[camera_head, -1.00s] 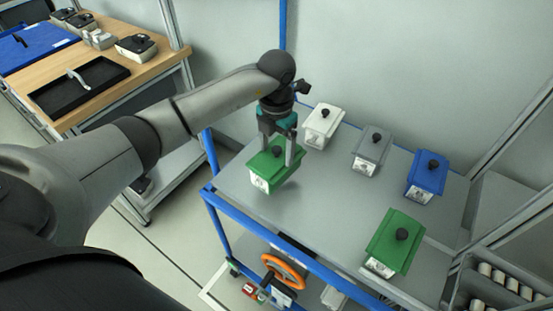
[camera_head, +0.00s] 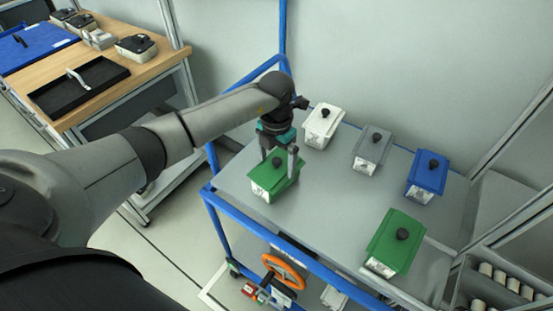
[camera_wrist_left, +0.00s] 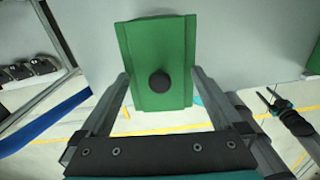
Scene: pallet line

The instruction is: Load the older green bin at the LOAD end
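A green bin (camera_head: 268,187) with a black knob and a white front label is at the left front corner of the grey cart top (camera_head: 325,215). My left gripper (camera_head: 279,164) is over it, its fingers on both sides of the bin. Another green bin (camera_head: 390,236) stands at the right front. I cannot tell which is older. My right gripper (camera_wrist_left: 268,97) shows at the right of the left wrist view, its fingers apart and empty.
White (camera_head: 320,129), grey (camera_head: 370,150) and blue (camera_head: 428,172) bins stand along the back of the cart top. Its middle is clear. An orange wheel (camera_head: 284,271) is below the front rail. A wooden bench (camera_head: 140,75) stands at the left, a rack (camera_head: 470,285) at the right.

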